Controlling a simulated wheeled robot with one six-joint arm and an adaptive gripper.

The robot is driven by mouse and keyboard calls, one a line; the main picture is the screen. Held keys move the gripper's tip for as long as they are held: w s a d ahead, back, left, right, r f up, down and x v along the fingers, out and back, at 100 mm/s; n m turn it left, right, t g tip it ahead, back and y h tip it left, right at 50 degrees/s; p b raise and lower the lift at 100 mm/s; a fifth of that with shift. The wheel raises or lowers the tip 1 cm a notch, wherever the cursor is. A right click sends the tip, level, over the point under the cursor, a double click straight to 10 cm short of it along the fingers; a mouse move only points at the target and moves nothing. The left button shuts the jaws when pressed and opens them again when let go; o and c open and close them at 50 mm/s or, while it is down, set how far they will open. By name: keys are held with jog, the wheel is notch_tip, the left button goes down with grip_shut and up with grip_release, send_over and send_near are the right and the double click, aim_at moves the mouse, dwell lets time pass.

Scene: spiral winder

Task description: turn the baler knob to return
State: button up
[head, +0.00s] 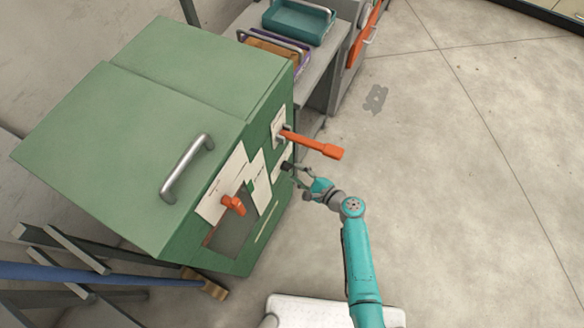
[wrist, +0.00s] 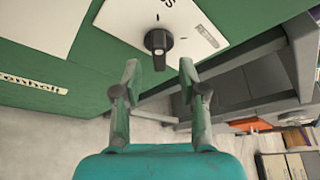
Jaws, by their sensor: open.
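The green baler (head: 150,130) stands at the left in the head view. Its black knob (wrist: 158,40) sits on a white label plate near the panel's edge in the wrist view, with its pointer part toward my gripper. The knob is small and dark in the head view (head: 287,165). My gripper (wrist: 158,64) is open and empty, its two fingers apart on either side of the knob's line. The fingertips appear just short of the knob, with no contact visible. In the head view my gripper (head: 297,172) is close to the panel. The knob's label text is mostly cut off.
An orange lever (head: 315,145) sticks out from the panel just above my gripper. An orange knob (head: 232,204) and a metal handle (head: 187,167) are further left. A grey bench (head: 318,75) with a teal tray (head: 298,20) stands behind. The floor at right is clear.

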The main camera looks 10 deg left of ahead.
aim_at(291, 169)
jog(key=shift+x, duration=1.9)
grip_shut()
